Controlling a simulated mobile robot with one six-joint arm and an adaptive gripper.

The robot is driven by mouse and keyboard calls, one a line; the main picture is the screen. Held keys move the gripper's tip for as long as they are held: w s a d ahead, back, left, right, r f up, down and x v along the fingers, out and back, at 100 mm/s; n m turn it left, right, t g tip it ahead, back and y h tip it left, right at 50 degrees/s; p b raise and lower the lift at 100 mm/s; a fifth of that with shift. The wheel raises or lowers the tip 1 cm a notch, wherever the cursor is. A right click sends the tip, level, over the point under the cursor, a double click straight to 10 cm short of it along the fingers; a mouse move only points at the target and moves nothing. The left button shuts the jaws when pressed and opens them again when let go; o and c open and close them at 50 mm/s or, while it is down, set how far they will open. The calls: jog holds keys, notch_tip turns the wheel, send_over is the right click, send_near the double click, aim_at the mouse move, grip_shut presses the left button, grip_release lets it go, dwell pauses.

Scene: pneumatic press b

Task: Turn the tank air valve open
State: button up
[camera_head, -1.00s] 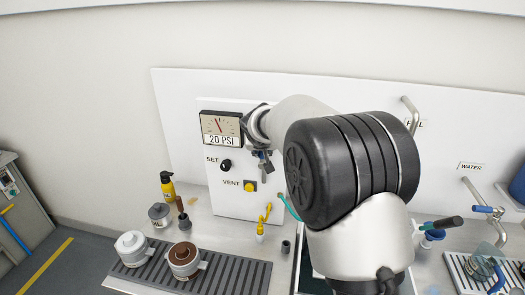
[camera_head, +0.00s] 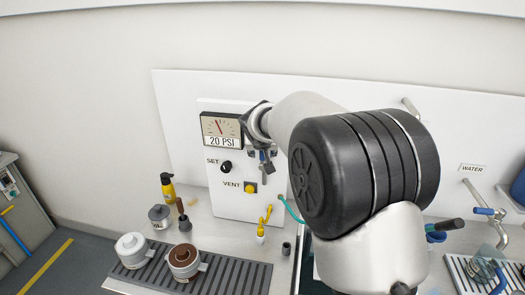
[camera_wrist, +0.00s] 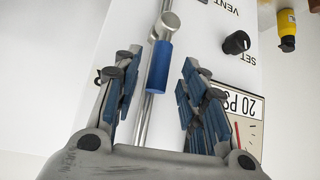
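The valve with a blue handle (camera_wrist: 160,66) sits on a thin metal pipe (camera_wrist: 144,112) in the wrist view, at upper middle. My gripper (camera_wrist: 159,82) is open, its blue-padded fingers on either side of the blue handle, with a visible gap on each side. In the head view my gripper (camera_head: 262,152) is in front of the white panel, right of the pressure gauge (camera_head: 220,128), which reads 20 PSI. The valve is mostly hidden there by my gripper and arm.
A black SET knob (camera_head: 226,167) and a yellow VENT button (camera_head: 250,187) are on the panel left of my gripper. Water taps stand at right.

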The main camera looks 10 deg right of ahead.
jog(key=d+v, duration=0.1)
jog(key=v, duration=0.9)
jog(key=shift+a, duration=0.5)
jog(key=s+d+f+g, duration=0.15)
jog(key=s+d, duration=0.25)
jog(key=s, duration=1)
jog(key=s+d+g, duration=0.2)
jog(key=s+d, duration=0.1)
jog(key=s, duration=1.2)
jog(key=s+f+n+y, duration=0.1)
jog(key=s+f, duration=0.4)
jog(key=s, duration=0.6)
jog(key=shift+a+g, duration=0.25)
jog(key=shift+g, duration=0.2)
jog(key=shift+w, duration=0.1)
jog(key=shift+c, duration=0.7)
jog(key=shift+d, duration=0.2)
